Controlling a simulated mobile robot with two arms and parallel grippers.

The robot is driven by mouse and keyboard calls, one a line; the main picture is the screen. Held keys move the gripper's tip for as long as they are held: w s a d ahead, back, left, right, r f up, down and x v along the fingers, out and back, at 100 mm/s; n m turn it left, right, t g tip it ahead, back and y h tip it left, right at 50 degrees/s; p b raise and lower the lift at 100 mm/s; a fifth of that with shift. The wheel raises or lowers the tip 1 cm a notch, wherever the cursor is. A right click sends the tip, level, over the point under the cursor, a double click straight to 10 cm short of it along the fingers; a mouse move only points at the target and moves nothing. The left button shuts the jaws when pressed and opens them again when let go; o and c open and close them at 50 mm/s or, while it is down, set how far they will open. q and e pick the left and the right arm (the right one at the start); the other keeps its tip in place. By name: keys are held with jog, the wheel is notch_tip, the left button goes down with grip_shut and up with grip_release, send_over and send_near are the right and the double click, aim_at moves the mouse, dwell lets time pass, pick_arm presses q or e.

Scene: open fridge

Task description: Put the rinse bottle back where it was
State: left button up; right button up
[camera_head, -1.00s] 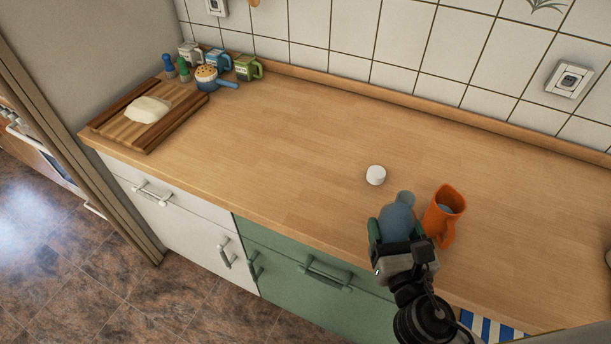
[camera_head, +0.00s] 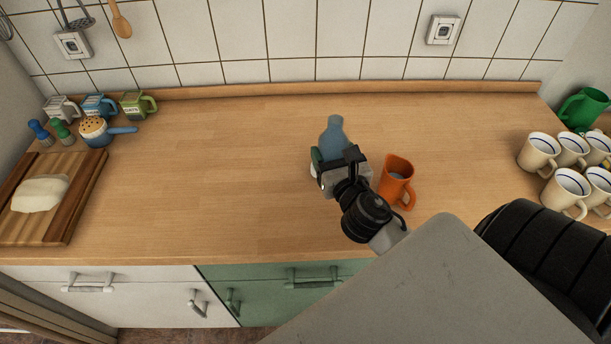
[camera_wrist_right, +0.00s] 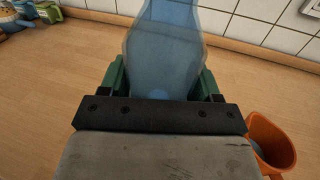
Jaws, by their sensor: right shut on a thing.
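The rinse bottle (camera_head: 334,132) is translucent blue with a narrow neck. In the head view it is over the wooden counter, left of the orange jug. My right gripper (camera_head: 335,157) is shut on it, with green fingers on both sides. In the right wrist view the bottle (camera_wrist_right: 163,45) stands between the fingers of the gripper (camera_wrist_right: 160,82), and its top is cut off by the frame. Its base is hidden, so I cannot tell whether it touches the counter. My left gripper is not in view.
The orange jug (camera_head: 398,166) stands close to the right of my right gripper. Several white mugs (camera_head: 538,152) stand at the right. The counter (camera_head: 225,165) between is clear.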

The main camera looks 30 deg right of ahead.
jog(key=w+a+f, duration=0.1)
jog(key=f, duration=0.1)
jog(key=a+f+b, duration=0.1)
jog(key=a+f, duration=0.1)
jog(key=f, duration=0.1)
jog(key=w+a+f+b, duration=0.1)
jog(key=a+f, duration=0.1)
jog(key=shift+w+f, duration=0.2)
jog(key=shift+w, duration=0.15)
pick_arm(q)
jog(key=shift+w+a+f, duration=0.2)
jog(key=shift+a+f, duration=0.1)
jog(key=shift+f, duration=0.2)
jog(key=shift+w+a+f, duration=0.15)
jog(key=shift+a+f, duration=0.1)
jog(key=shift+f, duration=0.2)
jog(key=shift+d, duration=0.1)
pick_arm(e)
jog(key=shift+f, duration=0.15)
jog(key=o, duration=1)
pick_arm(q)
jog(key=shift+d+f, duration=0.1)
